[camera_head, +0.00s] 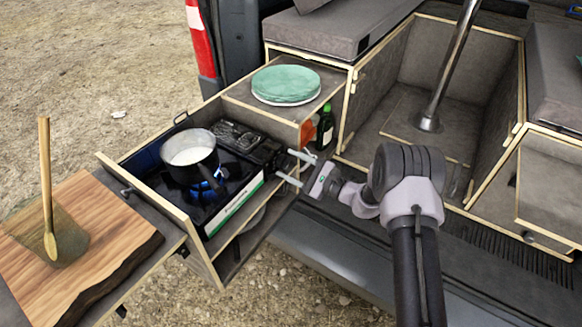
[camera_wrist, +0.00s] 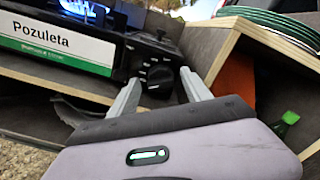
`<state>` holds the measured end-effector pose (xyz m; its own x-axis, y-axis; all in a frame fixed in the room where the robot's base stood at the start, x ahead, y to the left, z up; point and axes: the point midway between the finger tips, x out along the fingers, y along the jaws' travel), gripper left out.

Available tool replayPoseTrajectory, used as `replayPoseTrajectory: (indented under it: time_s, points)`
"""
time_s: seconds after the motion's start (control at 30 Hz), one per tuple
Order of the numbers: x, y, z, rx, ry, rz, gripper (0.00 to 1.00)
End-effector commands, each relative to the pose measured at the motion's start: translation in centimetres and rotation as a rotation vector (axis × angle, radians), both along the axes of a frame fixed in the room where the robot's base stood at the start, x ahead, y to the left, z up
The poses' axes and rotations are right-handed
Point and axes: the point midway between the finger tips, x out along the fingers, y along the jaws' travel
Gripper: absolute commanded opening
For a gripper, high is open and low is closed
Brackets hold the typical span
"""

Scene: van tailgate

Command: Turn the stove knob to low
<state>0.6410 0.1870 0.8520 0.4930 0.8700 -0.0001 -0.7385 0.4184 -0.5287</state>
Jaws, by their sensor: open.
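The black stove (camera_head: 232,165) sits in the pulled-out drawer, with a blue flame lit under a pot (camera_head: 189,157) of white liquid. The stove knob (camera_wrist: 157,77) is a dark round dial on the stove's front panel in the wrist view, beside the white and green label; the setting it points to is too small to read. My gripper (camera_head: 289,167) is at the right end of the stove. In the wrist view my gripper (camera_wrist: 160,92) is open, its two fingers pointing toward the knob, one on each side of it in the picture. Contact cannot be told.
Wooden drawer walls (camera_wrist: 222,55) rise close to the right finger. A green bottle (camera_head: 325,127) and an orange item (camera_head: 307,133) stand in the cubby behind. Green plates (camera_head: 286,85) lie on the shelf above. A cutting board (camera_head: 85,265) with a wooden spoon (camera_head: 47,190) is at left.

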Motion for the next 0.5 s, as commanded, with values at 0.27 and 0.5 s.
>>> replayPoseTrajectory:
  time_s: [0.27,0.5]
  points:
    - [0.0,-0.04,0.02,0.0,0.0,0.0,0.38]
    - [-0.01,-0.06,0.01,0.0,0.0,0.0,0.0]
